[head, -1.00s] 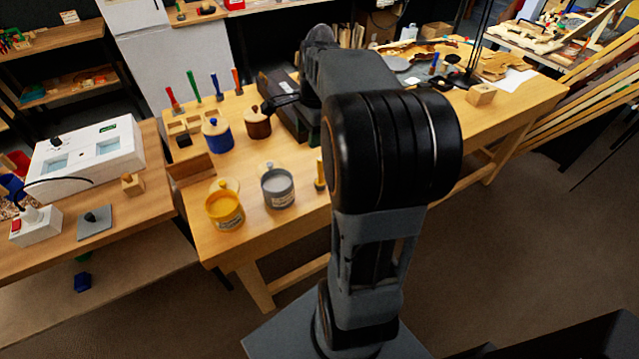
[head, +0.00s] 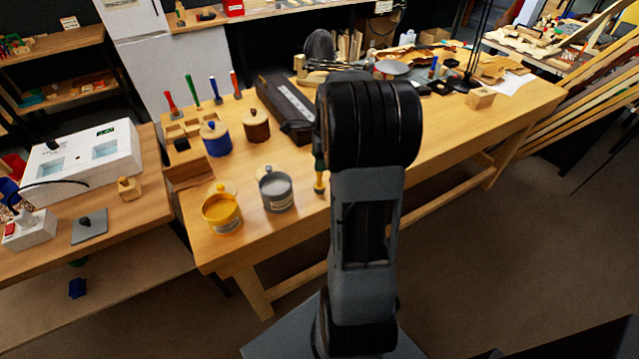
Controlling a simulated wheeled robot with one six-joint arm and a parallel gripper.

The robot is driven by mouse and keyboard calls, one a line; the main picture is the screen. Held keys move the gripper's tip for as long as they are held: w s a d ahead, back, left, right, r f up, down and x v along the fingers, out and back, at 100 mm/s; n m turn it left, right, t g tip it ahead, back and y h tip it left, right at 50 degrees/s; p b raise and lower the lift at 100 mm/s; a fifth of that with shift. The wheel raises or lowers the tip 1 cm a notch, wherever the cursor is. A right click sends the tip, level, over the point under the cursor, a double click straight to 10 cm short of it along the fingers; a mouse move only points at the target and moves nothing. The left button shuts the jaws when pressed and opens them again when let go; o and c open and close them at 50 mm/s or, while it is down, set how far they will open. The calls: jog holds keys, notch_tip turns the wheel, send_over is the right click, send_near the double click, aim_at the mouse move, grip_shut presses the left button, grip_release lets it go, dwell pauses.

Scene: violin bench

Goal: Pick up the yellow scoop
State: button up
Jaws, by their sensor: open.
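A small upright yellow piece (head: 319,182) stands on the bench close to the left edge of my arm in the head view. It may be the yellow scoop, but its shape is too small and too covered to tell. A dark part lies just above it, and I cannot tell what that is. My gripper is hidden behind my own arm, so its fingers and their distance from the yellow piece do not show.
A yellow pot (head: 222,213) and a grey pot (head: 276,194) stand left of the yellow piece. Behind them are a blue pot (head: 216,144), a brown pot (head: 256,128) and a long dark case (head: 285,103). Several coloured handles stand at the back left. The bench's right front is clear.

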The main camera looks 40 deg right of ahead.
send_over(319, 185)
jog(key=shift+w+d+f, duration=0.1)
jog(key=shift+w+f, duration=0.05)
jog(key=shift+f, duration=0.95)
jog(key=shift+w+d+f, duration=0.1)
jog(key=shift+w+f, duration=0.05)
jog(key=shift+f, duration=0.9)
jog(key=shift+c, duration=0.3)
grip_shut()
